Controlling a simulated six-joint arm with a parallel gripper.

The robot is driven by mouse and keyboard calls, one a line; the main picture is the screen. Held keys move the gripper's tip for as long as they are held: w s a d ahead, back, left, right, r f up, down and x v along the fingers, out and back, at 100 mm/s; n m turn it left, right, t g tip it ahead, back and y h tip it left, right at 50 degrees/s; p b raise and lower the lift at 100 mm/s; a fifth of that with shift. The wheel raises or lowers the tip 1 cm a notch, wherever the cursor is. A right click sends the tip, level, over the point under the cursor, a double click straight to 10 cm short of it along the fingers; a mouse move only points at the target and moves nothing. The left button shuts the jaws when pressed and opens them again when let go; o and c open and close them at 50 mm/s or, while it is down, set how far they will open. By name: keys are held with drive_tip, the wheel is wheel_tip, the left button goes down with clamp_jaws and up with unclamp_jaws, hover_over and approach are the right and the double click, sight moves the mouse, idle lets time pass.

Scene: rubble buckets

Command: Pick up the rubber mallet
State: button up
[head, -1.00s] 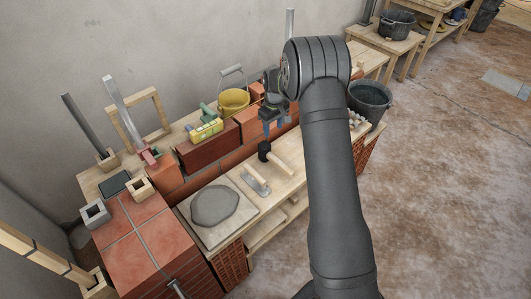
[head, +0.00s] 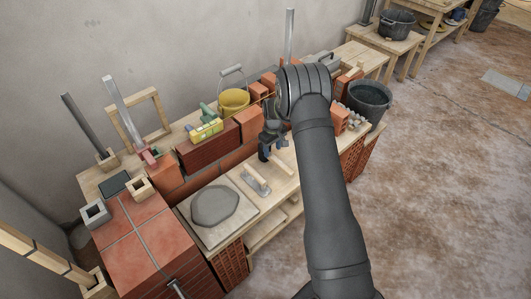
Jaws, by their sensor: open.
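The rubber mallet has a black head and a pale wooden handle. It lies on the wooden bench (head: 262,207) in front of the brick wall. Part of its handle (head: 285,164) shows just right of my gripper in the head view. The head is mostly hidden behind or among the dark fingers, so I cannot tell it apart from them. My gripper (head: 268,154) is open, pointing down, low over the mallet's head end. I cannot tell whether the fingers touch it.
A trowel (head: 255,180) lies close in front of my gripper. A mortar board (head: 191,215) with grey mortar is to the left. A black bucket (head: 369,98) stands at right.

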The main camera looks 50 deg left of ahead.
sight(271, 154)
drive_tip(key=f, duration=0.4)
drive_tip(key=shift+s+a+f, duration=0.1)
drive_tip(key=shift+s+f, duration=0.1)
drive_tip(key=shift+f, duration=0.15)
clamp_jaws()
drive_tip(key=shift+r, duration=0.1)
